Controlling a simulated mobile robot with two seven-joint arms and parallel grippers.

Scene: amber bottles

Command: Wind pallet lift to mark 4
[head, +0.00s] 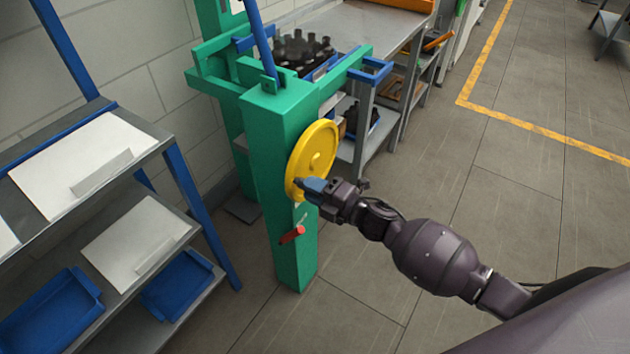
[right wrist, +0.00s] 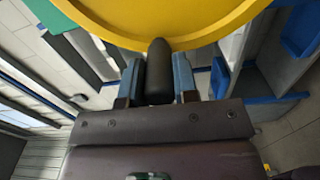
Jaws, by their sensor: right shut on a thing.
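The lift is a green post (head: 283,200) with a yellow handwheel (head: 314,158) on its right side. My right gripper (head: 314,187) is at the lower part of the wheel's rim. In the right wrist view, the right gripper's two blue-padded fingers (right wrist: 158,85) are shut on a dark crank knob (right wrist: 158,60) that sticks out from the yellow wheel. A small red piece (head: 292,235) sits on the post below the wheel. I cannot read any mark numbers. My left gripper is not in view.
A grey shelf rack (head: 150,160) with blue uprights, white boards and blue trays (head: 178,288) stands at the left. A grey workbench (head: 362,25) is behind the lift. The floor (head: 480,230) at the right is clear, with a yellow line (head: 530,127).

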